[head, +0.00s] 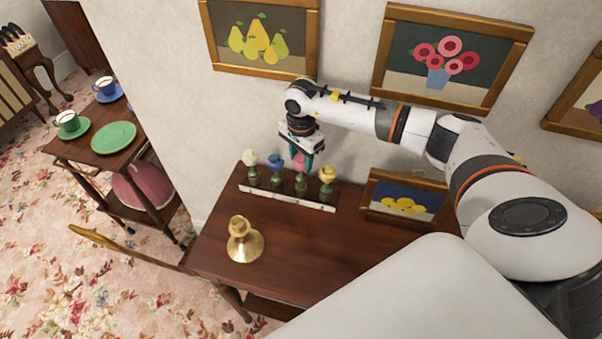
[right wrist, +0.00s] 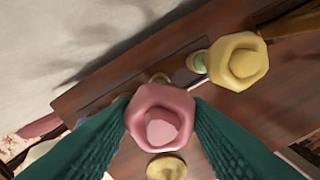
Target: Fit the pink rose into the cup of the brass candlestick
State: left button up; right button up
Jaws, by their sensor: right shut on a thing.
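The pink rose (right wrist: 160,118) is between the two green fingers of my right gripper (right wrist: 162,125), which is shut on it. In the head view my right gripper (head: 302,160) points down at the rack, with the pink rose (head: 299,161) between its fingertips, over the third place from the left. I cannot tell whether the rose's stem is still in the rack. The brass candlestick (head: 244,243) stands upright on the wooden table, nearer the front left, apart from the gripper. My left gripper is not in view.
A rack (head: 288,196) at the table's back also holds a white rose (head: 250,158), a blue rose (head: 275,162) and a yellow rose (head: 327,174). A framed picture (head: 404,198) leans to the right. The table (head: 287,246) is clear between rack and candlestick.

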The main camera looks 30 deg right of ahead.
jog(key=shift+r, duration=0.35)
jog(key=shift+r+p, duration=0.65)
jog(key=shift+r, duration=0.4)
